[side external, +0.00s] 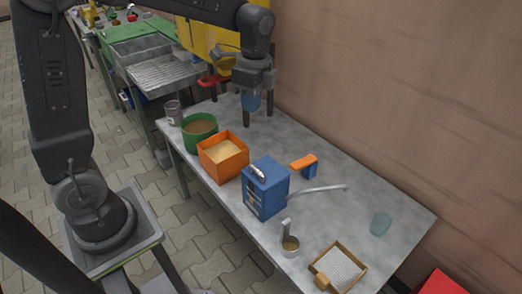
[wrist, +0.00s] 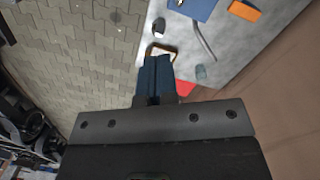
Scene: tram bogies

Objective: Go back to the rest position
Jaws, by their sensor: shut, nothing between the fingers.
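My gripper (side external: 250,102) hangs above the far part of the grey table in the side external view, pointing down, clear of the containers. In the wrist view the two blue fingers (wrist: 154,80) lie together with nothing between them. No object is held.
The table (side external: 345,200) bears a green tub (side external: 200,130), an orange box (side external: 222,155), a blue drawer box (side external: 266,187), an orange-and-blue block (side external: 304,164), a metal cup (side external: 290,245), a blue-green cup (side external: 380,223) and a framed tray (side external: 338,268). A yellow cabinet (side external: 205,45) stands behind, near my arm.

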